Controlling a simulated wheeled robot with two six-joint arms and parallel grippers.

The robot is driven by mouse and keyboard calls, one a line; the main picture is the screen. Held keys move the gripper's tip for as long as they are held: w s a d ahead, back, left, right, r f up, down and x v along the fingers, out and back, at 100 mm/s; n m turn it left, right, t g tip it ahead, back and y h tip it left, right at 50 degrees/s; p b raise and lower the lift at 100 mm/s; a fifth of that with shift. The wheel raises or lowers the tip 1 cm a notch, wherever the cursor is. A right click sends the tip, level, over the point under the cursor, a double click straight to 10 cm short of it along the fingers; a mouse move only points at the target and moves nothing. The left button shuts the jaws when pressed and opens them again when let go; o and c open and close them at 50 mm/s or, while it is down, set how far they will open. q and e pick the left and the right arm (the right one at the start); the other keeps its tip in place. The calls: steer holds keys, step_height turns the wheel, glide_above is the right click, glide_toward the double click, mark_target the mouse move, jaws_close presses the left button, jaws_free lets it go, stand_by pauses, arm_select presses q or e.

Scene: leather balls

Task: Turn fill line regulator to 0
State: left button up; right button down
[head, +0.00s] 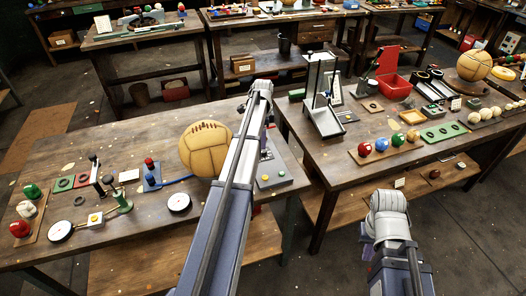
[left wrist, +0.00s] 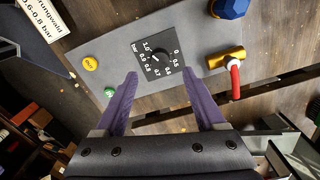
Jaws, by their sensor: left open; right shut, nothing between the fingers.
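The regulator (left wrist: 157,55) is a black square dial with white numbers and a dark round knob, set in a grey panel in the left wrist view. The number 0 shows at its right side; I cannot tell surely where the knob points. My left gripper (left wrist: 159,74) is open, its two purple fingers on either side of the dial's lower edge, with nothing held. In the head view the grey panel (head: 272,181) is partly covered by my left arm, which hides the dial and left gripper.
The panel carries a yellow button (left wrist: 90,63), a green button (left wrist: 110,92), a brass valve with red lever (left wrist: 235,80) and a blue knob (left wrist: 229,8). A leather ball (head: 206,149) sits left of my arm. A gap separates the tables.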

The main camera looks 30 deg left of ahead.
mark_target(263, 151)
arm_select(q)
step_height(263, 151, down, 6)
steer(key=b, duration=0.5)
steer(key=shift+f+b, duration=0.15)
steer(key=shift+b, duration=0.15)
jaws_close()
